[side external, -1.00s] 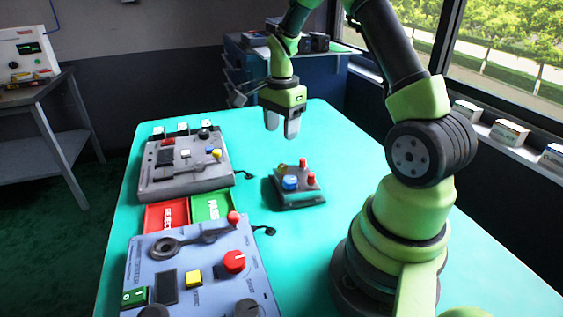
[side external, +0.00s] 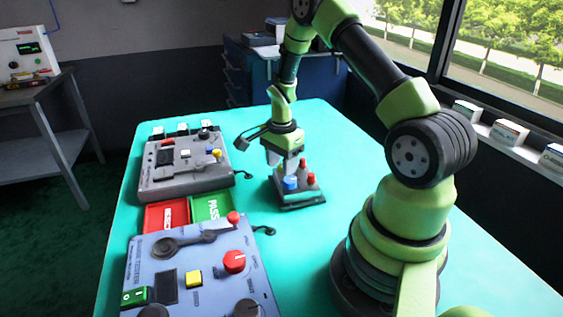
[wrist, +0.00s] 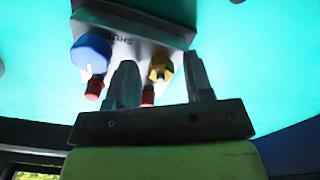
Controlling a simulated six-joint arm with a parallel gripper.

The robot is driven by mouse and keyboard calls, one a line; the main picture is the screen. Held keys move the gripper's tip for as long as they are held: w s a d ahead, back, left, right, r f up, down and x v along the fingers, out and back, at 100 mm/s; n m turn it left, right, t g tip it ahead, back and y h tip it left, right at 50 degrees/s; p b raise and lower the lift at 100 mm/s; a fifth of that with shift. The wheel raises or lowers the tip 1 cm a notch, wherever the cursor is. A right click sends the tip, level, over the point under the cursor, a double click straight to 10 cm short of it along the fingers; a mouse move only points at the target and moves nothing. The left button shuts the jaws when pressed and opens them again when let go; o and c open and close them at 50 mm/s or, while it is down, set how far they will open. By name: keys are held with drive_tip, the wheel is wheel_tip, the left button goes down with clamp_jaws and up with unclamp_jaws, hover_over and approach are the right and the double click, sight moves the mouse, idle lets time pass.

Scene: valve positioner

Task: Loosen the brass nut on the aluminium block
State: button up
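The aluminium block (side external: 300,203) sits on the turquoise table, with a blue knob (side external: 290,183) and red caps (side external: 311,178) on top. In the wrist view the block (wrist: 130,25) carries the blue knob (wrist: 91,50), red caps and the brass nut (wrist: 161,66). My gripper (side external: 282,163) points down just above the block's far side. In the wrist view my gripper (wrist: 160,72) is open, and the nut shows between its fingers, closer to the right one. I cannot tell whether the fingers reach down around it. In the side view the gripper hides the nut.
A grey control box (side external: 185,175) stands to the left, and a blue-grey panel (side external: 200,265) with a red knob lies in front of it. Red (side external: 165,216) and green (side external: 212,206) trays sit between them. The table right of the block is clear.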

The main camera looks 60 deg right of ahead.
drive_tip(key=c, duration=0.7)
drive_tip(key=shift+c, duration=0.2)
drive_tip(key=shift+n, duration=0.3)
drive_tip(key=n, duration=0.4)
drive_tip(key=shift+s+n, duration=0.1)
drive_tip(key=shift+n, duration=0.3)
drive_tip(key=n, duration=0.5)
drive_tip(key=shift+s, duration=0.1)
drive_tip(key=n, duration=0.6)
drive_tip(key=shift+s+d+n, duration=0.1)
drive_tip(key=shift+d+n, duration=0.05)
drive_tip(key=shift+n, duration=0.15)
drive_tip(key=n, duration=0.6)
drive_tip(key=shift+d+n, duration=0.1)
drive_tip(key=shift+n, duration=0.3)
drive_tip(key=o, duration=0.9)
